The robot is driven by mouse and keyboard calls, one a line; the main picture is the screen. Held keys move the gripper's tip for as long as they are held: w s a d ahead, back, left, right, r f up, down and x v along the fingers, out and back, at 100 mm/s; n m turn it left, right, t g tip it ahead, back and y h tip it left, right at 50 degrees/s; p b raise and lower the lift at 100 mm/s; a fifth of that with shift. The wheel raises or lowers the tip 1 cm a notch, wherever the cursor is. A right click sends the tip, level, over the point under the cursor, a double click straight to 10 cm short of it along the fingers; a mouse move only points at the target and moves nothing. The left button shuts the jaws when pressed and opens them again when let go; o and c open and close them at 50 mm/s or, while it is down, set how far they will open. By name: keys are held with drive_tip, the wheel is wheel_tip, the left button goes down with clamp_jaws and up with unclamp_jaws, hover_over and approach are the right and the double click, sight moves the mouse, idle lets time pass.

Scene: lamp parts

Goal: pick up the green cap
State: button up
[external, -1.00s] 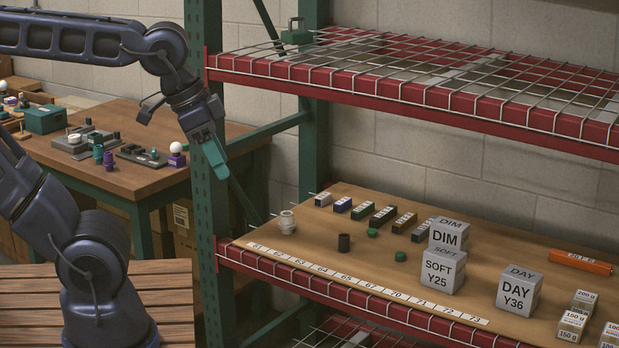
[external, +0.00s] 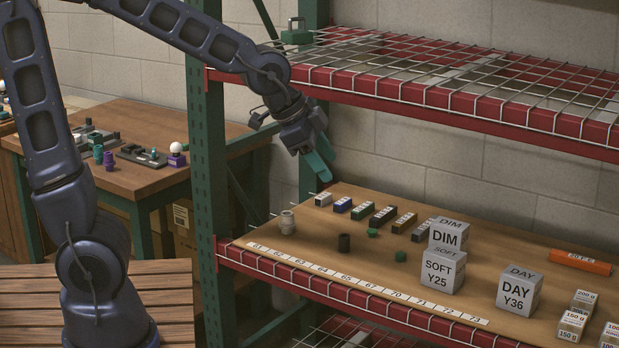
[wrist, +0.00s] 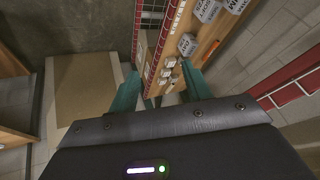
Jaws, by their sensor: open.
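Two small green caps lie on the wooden shelf board in the external view. One green cap (external: 373,232) is near the box row; the other, darker cap (external: 400,256) is nearer the front. I cannot tell which is meant. A dark, hollow cylinder (external: 344,242) stands to their left. My gripper (external: 322,168) has teal fingers and hangs in the air above the back left of the board, apart from both caps. In the wrist view my gripper (wrist: 160,90) is open, its fingers spread, and I make out no cap between them.
A pale stepped part (external: 287,222) stands at the board's left. Several small boxes (external: 362,210) form a row behind the caps. Grey blocks (external: 443,270) stand to the right. The red upper shelf beam (external: 420,95) and green upright (external: 200,170) are close to my arm.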

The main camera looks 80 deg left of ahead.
drive_tip(key=w+a+f+m+t+y, duration=0.3)
drive_tip(key=w+a+f+m, duration=0.5)
drive_tip(key=w+a+f, duration=1)
drive_tip(key=w+a+f+m+y, duration=0.2)
drive_tip(key=a+f+m+y, duration=0.1)
drive_tip(key=a+f+m, duration=0.65)
drive_tip(key=m+t, duration=0.3)
drive_tip(key=m, duration=0.5)
approach(395, 262)
drive_tip(key=shift+h, duration=0.4)
drive_tip(key=r, duration=0.4)
drive_tip(key=shift+s, duration=0.3)
drive_tip(key=shift+a+f+m, duration=0.15)
drive_tip(key=shift+f+m, duration=0.3)
drive_tip(key=shift+m, duration=0.2)
drive_tip(key=shift+w+a+f, duration=0.2)
drive_tip(key=shift+w+f, duration=0.1)
drive_tip(key=shift+w, duration=0.05)
drive_tip(key=shift+h, duration=0.3)
drive_tip(key=x, duration=0.9)
drive_tip(key=shift+w+a, duration=0.25)
